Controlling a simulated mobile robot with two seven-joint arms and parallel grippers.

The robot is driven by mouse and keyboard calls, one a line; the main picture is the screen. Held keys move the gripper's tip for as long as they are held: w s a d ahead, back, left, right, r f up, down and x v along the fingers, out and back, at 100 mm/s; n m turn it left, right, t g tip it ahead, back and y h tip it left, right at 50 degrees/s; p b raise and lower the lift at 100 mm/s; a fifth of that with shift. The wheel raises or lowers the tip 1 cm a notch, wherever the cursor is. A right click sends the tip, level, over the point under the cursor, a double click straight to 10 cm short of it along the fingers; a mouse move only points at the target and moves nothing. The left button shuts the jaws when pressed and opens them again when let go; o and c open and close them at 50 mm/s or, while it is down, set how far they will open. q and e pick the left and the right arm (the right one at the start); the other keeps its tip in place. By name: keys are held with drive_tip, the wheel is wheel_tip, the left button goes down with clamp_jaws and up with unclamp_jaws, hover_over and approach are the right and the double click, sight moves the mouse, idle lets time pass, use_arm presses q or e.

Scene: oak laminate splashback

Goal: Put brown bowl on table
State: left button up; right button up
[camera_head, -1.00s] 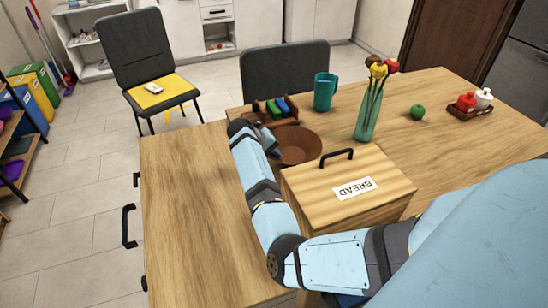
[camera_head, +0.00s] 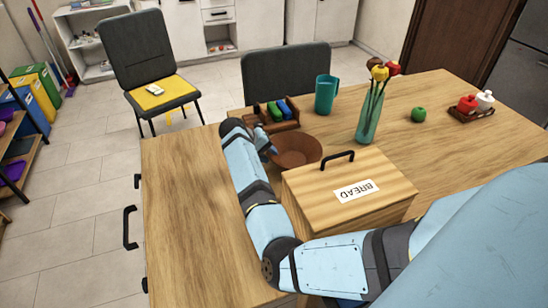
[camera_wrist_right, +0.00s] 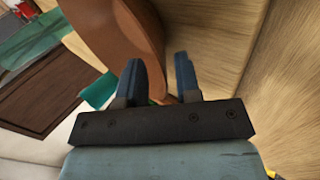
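The brown bowl (camera_head: 297,151) sits on the wooden table (camera_head: 195,200), just behind the bread box. In the right wrist view the bowl (camera_wrist_right: 125,35) fills the upper middle as a large brown curved wall. My right gripper (camera_head: 270,148) is at the bowl's left side in the head view. In the right wrist view my right gripper (camera_wrist_right: 158,72) has its two dark fingers apart, with the bowl's edge showing between them; whether they touch it I cannot tell. My left gripper is not in view.
The bread box (camera_head: 300,185) with a black handle stands close in front of the bowl. The table's left part is clear.

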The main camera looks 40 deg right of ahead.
drive_tip(key=v, duration=0.8)
